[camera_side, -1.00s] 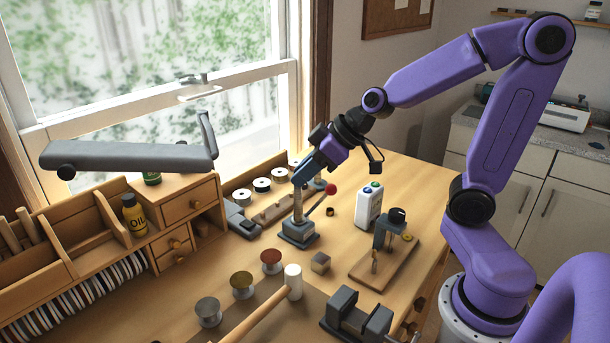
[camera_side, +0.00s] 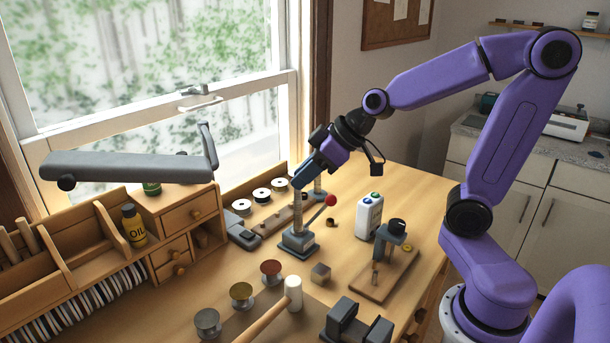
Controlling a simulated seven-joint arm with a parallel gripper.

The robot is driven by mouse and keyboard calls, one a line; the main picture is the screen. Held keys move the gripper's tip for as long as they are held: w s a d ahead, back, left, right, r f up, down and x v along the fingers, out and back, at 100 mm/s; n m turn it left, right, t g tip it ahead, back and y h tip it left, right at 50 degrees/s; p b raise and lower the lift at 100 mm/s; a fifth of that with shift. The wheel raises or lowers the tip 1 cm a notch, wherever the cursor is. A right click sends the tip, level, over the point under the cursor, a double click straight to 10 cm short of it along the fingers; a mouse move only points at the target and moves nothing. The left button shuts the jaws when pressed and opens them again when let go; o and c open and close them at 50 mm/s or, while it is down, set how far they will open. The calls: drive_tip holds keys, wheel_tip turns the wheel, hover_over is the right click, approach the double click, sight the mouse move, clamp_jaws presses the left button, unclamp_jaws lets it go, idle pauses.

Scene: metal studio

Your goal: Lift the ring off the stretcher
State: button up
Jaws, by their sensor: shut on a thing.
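The stretcher (camera_side: 298,242) stands on the bench, with a grey base, an upright pale post and a lever with a red knob. My gripper (camera_side: 299,183) is tilted down to the left, with its fingertips at the top of the post. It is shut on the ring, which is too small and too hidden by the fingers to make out. I cannot tell how much of the post's tip is still inside the ring.
A wooden block (camera_side: 320,272) and a mallet (camera_side: 292,292) lie in front. Spools (camera_side: 262,194) sit behind left. A grey lamp arm (camera_side: 130,166) hangs at left.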

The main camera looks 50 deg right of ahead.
drive_tip(key=shift+r, duration=0.9)
